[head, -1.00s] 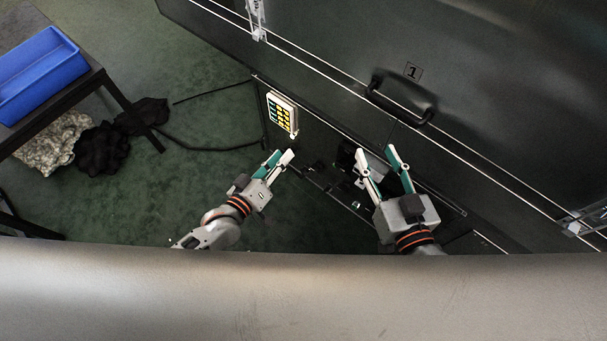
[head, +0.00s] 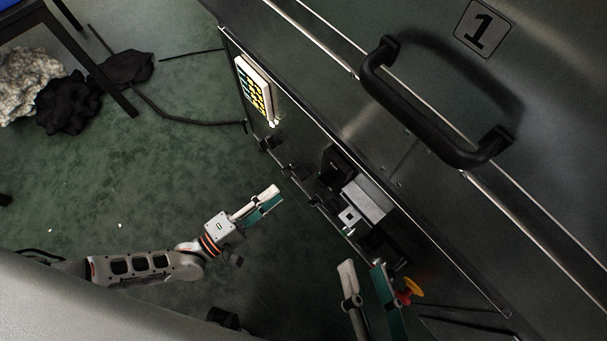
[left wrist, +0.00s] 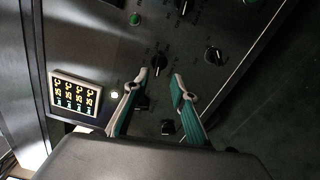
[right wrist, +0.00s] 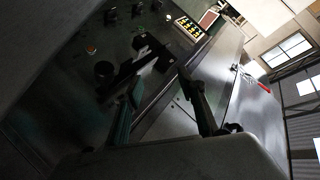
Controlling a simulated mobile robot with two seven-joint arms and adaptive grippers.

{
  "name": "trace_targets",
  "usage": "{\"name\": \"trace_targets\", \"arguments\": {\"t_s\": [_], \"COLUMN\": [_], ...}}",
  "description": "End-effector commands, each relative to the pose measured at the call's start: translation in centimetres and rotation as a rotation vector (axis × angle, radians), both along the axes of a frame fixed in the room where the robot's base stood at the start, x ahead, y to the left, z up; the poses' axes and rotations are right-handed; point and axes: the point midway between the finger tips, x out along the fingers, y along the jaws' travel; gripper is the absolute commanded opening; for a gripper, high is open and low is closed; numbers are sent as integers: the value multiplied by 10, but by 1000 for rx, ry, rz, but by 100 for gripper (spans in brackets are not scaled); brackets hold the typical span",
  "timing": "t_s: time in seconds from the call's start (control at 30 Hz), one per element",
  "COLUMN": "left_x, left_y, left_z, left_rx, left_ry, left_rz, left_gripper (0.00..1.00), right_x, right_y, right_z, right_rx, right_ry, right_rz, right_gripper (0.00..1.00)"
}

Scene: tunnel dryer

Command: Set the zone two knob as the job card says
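The control panel (left wrist: 110,50) has several dark knobs and small green lights in the left wrist view. One knob (left wrist: 159,61) lies just beyond and between the fingertips of my left gripper (left wrist: 159,80), which is open and empty. Another knob (left wrist: 213,55) is to its right. The labels are too small to read, so I cannot tell which is zone two. In the head view my left gripper (head: 275,194) is in front of the panel's dark face. My right gripper (head: 362,263) is open near the lower edge, and shows dimly in its wrist view (right wrist: 160,80). No job card is readable.
A lit display with yellow symbols (head: 254,92) sits at the panel's left end. A black handle (head: 430,110) stands out from the dryer beside a number 1 plate (head: 482,28). A red and yellow switch (head: 410,291) is close to my right gripper. Black cable (head: 180,115) lies on the floor.

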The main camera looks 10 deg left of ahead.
Motion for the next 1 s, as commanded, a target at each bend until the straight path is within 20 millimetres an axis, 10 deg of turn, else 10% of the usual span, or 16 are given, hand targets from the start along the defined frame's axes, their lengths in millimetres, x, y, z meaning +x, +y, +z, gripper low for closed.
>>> {"name": "trace_targets", "arguments": {"t_s": [0.5, 0.9, 1.0], "left_x": [55, 62, 62], "left_y": [-40, -45, -45], "left_z": [0, 2, 2], "left_rx": [2, 2, 2], "left_ry": [-1, -3, -3], "left_rz": [0, 0, 0], "left_gripper": [26, 26, 0], "right_x": [-1, -1, -1], "right_y": [7, 8, 8], "right_z": [0, 2, 2], "right_rx": [95, 112, 111], "right_ry": [24, 24, 25], "right_rz": [-46, -54, -53], "right_gripper": [40, 40, 40]}}
